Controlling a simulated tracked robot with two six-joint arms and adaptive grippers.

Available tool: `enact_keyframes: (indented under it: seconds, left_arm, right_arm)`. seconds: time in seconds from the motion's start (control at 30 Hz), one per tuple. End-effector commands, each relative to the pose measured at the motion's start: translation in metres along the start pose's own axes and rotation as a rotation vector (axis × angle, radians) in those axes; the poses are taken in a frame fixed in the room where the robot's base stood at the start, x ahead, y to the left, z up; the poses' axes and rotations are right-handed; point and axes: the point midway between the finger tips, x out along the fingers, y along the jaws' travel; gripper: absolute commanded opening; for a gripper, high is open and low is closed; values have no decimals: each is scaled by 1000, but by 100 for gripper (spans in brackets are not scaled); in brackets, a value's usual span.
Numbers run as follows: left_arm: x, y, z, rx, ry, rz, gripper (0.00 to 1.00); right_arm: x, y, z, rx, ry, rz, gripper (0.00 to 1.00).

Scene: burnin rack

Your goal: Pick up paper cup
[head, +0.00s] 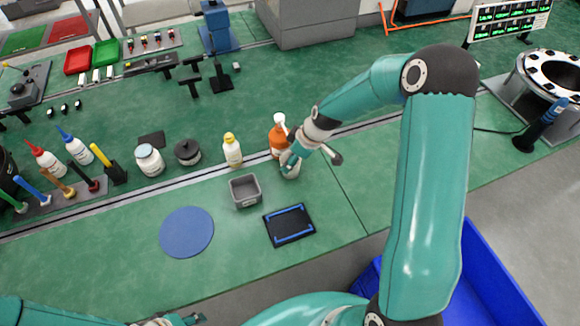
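A small whitish object (291,172), probably the paper cup, shows just below my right gripper, in front of the orange bottle. Most of it is hidden by the gripper. My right gripper (288,161) reaches down from the right to this object and overlaps it. Its fingers are too small and covered to tell whether they are open or closed on it. My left gripper (188,320) is partly visible at the bottom edge, away from the objects; its fingers are unclear.
An orange bottle (277,140) stands close behind my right gripper, with a yellow-capped bottle (232,151) to its left. A grey bin (245,204), black tray (272,231) and blue round mat (187,232) lie in front. Green bench is bare right of the tray.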

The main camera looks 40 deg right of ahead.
Motion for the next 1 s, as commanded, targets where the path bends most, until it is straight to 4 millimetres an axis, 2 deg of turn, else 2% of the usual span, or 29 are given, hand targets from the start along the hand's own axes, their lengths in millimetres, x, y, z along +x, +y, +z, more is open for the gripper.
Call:
enact_keyframes:
  seconds: [0.03, 0.1, 0.57, 1.0]
  left_arm:
    - [0, 0, 0, 0, 0, 0, 40]
    - [0, 0, 0, 0, 0, 0, 40]
    - [-2, 1, 0, 0, 0, 0, 40]
    - [-12, 4, 0, 0, 0, 0, 40]
  right_arm:
    - [0, 0, 0, 0, 0, 0, 33]
    - [0, 0, 0, 0, 0, 1, 27]
    - [-4, 0, -2, 0, 0, 1, 26]
    - [-29, 0, -14, -3, 1, 0, 26]
